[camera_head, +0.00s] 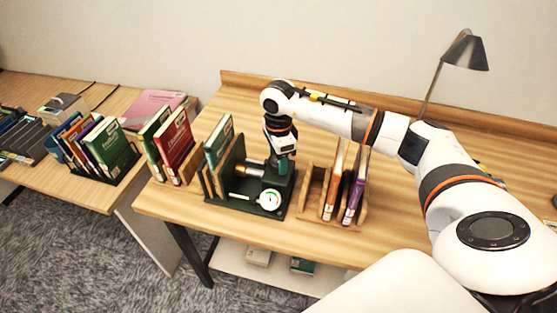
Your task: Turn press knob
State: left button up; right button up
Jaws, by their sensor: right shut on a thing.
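The press (246,207) is a dark green device near the front edge of the wooden table. It has a round white dial (270,199) on its front and a brass cylinder with a rod pointing left. A green book (217,140) stands upright at its left end. My right gripper (282,165) reaches down onto the right end of the press and is shut on the press knob. The knob itself is hidden by the gripper. My left gripper is not in view.
A wooden rack (311,194) with several books stands close to the right of the press. A red book (175,138) and a green one stand at its left. A desk lamp (465,50) stands at the back right. Book racks and boxes fill the left table.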

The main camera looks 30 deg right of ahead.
jog(key=shift+r, duration=0.1)
dwell(0.3)
jog(key=o, duration=1)
jog(key=shift+c, duration=0.2)
notch_tip(320, 180, up, 12)
jog(key=b, duration=0.3)
jog(key=shift+b, duration=0.4)
